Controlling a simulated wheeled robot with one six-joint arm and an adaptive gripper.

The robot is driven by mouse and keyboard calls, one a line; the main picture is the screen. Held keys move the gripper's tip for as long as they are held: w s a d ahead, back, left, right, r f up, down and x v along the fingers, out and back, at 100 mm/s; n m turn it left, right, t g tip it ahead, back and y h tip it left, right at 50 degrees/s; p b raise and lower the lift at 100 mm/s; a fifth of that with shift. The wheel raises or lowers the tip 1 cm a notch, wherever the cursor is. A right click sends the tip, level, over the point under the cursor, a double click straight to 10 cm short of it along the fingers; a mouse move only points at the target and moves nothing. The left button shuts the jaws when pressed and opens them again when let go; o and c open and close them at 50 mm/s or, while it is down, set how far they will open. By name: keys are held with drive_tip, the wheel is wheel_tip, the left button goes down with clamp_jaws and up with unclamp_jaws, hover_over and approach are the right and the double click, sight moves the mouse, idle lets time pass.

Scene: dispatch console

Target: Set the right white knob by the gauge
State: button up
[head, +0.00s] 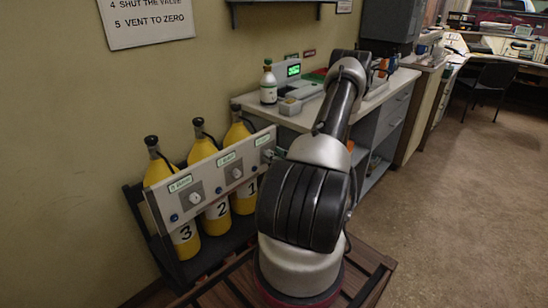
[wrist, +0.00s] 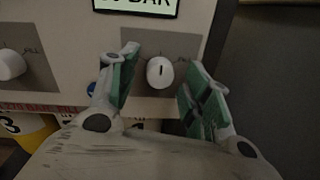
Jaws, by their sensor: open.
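The right white knob (wrist: 160,73) sits on a grey plate in the wrist view, with a short, near-upright dark mark on its face. My gripper (wrist: 161,60) is open, with one green-padded finger on each side of the knob; I see gaps on both sides. The gauge (wrist: 136,6) above it is cut off by the top edge; only its lower part with "BAR" shows. Two other white knobs, the left (head: 195,198) and the middle (head: 237,173), show there.
Yellow cylinders numbered 3 (head: 184,235), 2 (head: 216,213) and 1 (head: 244,196) stand behind the panel in a dark rack. A counter (head: 305,119) with a small bottle (head: 268,84) is beyond. Another white knob (wrist: 12,65) is at the wrist view's left. Open floor lies to the right.

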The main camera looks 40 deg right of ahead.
drive_tip(key=shift+c, duration=0.2)
drive_tip(key=c, duration=1)
drive_tip(key=shift+m, duration=0.3)
drive_tip(key=m, duration=1)
drive_tip(key=shift+m+g+y, duration=0.3)
drive_tip(key=shift+m, duration=0.1)
drive_tip(key=o, duration=1)
